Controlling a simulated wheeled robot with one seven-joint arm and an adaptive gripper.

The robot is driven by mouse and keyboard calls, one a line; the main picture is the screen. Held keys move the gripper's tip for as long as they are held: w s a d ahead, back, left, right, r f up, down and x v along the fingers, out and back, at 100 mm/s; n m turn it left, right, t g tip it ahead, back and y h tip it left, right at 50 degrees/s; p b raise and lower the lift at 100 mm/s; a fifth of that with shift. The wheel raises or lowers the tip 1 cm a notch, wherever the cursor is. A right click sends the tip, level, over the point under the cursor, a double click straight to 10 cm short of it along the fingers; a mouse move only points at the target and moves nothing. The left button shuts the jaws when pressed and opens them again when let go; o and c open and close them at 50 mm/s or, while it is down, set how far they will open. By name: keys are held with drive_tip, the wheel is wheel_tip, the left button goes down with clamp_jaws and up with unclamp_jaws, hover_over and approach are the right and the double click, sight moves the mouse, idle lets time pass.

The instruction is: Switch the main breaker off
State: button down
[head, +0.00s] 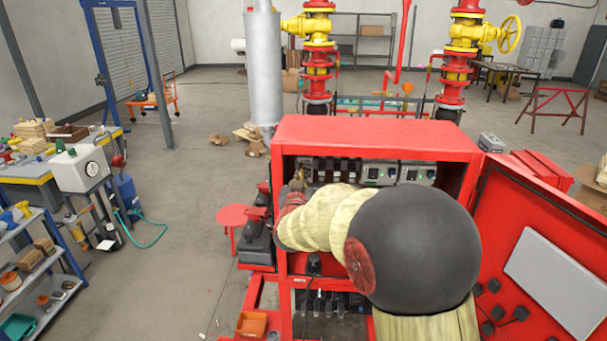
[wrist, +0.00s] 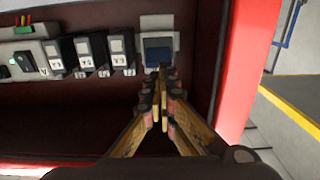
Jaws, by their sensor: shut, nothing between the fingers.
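A row of breakers and modules is mounted inside the open red cabinet (head: 372,130). In the wrist view the end unit is a light grey breaker (wrist: 158,22) with a dark blue block on its lower front; it looks like the main breaker, though I cannot read a label. My gripper (wrist: 166,76) is shut and empty, its fingertips just under the blue block. I cannot tell whether they touch it. In the head view my gripper (head: 298,178) is at the cabinet's left end, and my arm hides part of the interior. The switch position is unclear.
Smaller dark breakers (wrist: 92,52) sit beside the grey one. The cabinet's side wall (wrist: 247,70) is close to my gripper in the wrist view. The open cabinet door (head: 530,250) stands at right. A red round stool (head: 236,214) is on the floor at left.

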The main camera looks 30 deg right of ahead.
drive_tip(key=shift+d+r, duration=0.1)
drive_tip(key=shift+r, duration=0.1)
idle(0.3)
drive_tip(key=shift+f+b, duration=1.35)
drive_tip(key=shift+f, duration=0.05)
drive_tip(key=shift+r, duration=0.1)
drive_tip(key=v, duration=0.6)
drive_tip(key=shift+s+a, duration=0.25)
drive_tip(key=shift+s, duration=0.05)
